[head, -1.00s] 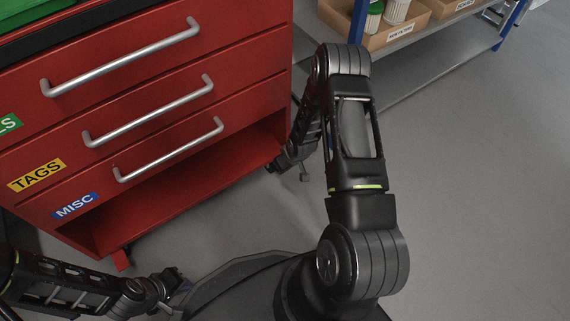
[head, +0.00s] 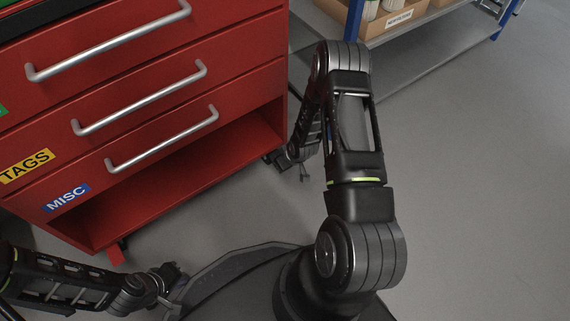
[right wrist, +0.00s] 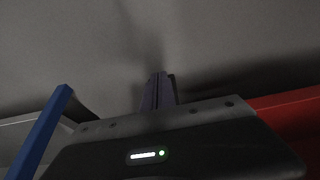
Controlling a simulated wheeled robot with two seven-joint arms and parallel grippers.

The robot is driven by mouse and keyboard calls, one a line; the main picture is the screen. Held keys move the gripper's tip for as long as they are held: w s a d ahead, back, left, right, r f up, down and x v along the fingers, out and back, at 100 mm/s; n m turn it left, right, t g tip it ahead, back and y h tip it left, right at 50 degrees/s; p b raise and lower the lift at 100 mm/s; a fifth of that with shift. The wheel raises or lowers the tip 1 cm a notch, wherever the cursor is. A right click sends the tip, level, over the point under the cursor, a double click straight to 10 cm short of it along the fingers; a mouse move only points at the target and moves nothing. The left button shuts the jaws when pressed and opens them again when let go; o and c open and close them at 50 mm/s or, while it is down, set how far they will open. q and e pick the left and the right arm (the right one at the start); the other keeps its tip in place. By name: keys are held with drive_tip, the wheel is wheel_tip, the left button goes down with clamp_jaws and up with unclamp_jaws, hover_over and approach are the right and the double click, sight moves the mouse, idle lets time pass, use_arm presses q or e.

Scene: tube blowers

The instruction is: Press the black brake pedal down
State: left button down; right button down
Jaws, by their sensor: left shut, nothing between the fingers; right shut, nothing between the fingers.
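A red tool cart (head: 185,185) with several drawers fills the left of the head view. I cannot pick out the black brake pedal for certain in either view; the cart's lower right corner is partly behind my right arm. My left gripper (head: 172,283) is low at the left, in front of the cart and apart from it; it is shut and empty. My right arm bends over and reaches down beside the cart's lower right corner. In the right wrist view my right gripper (right wrist: 159,90) is shut and empty against grey floor.
A blue-posted shelf (head: 425,60) with a cardboard bin (head: 393,22) stands at the back. Its blue post (right wrist: 42,130) also shows in the right wrist view, with red cart bodywork (right wrist: 290,115) at the right. Grey floor (head: 480,190) is clear at the right.

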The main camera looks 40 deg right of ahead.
use_arm(q)
drive_tip(key=shift+r+p, duration=0.55)
use_arm(e)
drive_tip(key=shift+r, duration=0.8)
use_arm(q)
drive_tip(key=shift+s, duration=0.1)
use_arm(e)
drive_tip(key=shift+r, duration=0.1)
